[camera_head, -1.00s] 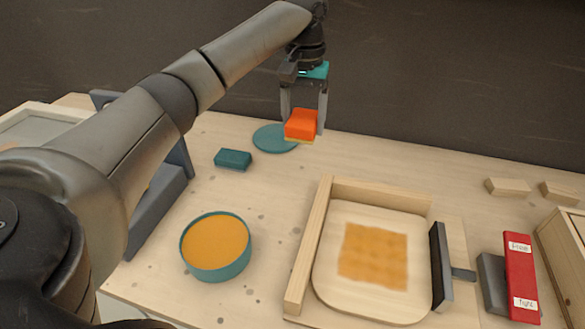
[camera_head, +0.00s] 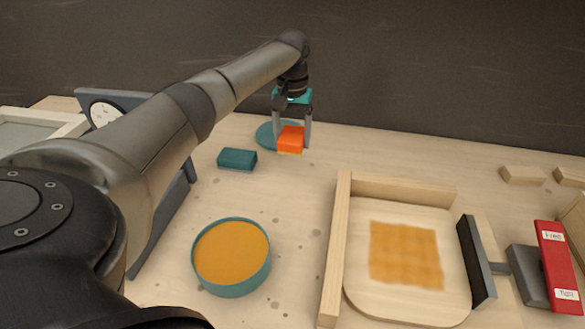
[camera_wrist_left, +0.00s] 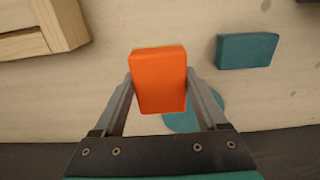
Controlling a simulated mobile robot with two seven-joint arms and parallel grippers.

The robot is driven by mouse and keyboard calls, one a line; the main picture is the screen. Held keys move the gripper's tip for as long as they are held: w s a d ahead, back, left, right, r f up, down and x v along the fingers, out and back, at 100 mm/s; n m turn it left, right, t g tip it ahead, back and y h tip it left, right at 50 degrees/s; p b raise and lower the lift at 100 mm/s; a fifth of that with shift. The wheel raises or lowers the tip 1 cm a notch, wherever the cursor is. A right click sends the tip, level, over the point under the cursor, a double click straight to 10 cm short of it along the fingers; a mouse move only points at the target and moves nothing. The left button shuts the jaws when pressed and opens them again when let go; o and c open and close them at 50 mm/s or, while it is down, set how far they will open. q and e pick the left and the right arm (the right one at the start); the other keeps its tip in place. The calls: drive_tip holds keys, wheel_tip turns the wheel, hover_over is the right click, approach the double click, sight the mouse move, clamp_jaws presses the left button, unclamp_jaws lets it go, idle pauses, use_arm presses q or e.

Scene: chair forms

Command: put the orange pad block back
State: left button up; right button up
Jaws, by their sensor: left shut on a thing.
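The orange pad block (camera_head: 290,138) is held between the fingers of my left gripper (camera_head: 291,140), low over the table at the back. A thin yellowish layer shows along its bottom edge. In the left wrist view the orange pad block (camera_wrist_left: 159,80) sits between both fingertips of my left gripper (camera_wrist_left: 159,88). A flat teal disc (camera_head: 266,133) lies behind and partly under the block in the picture; the block and gripper hide part of it. I cannot tell whether the block touches the table or disc. My right gripper is not in view.
A teal block (camera_head: 237,158) lies left of the gripper. A teal bowl with orange content (camera_head: 231,256) stands in front. A wooden frame (camera_head: 338,240) holds a board with an orange patch (camera_head: 405,255). A red labelled block (camera_head: 559,262) is at right. Bare table lies between.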

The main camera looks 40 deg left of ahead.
sight(292, 173)
use_arm(q)
wheel_tip(292, 173, down, 2)
drive_tip(key=shift+f+b, duration=0.3)
drive_tip(key=shift+f, duration=0.3)
wheel_tip(292, 173, down, 5)
drive_tip(key=shift+f+b, duration=0.1)
drive_tip(key=shift+b, duration=0.75)
drive_tip(key=shift+f, duration=0.2)
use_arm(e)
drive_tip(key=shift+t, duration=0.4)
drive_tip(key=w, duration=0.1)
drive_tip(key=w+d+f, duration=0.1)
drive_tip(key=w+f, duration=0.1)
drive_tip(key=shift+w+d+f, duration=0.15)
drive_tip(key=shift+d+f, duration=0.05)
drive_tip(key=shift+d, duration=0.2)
use_arm(q)
drive_tip(key=o, duration=1.1)
drive_tip(key=shift+f, duration=0.1)
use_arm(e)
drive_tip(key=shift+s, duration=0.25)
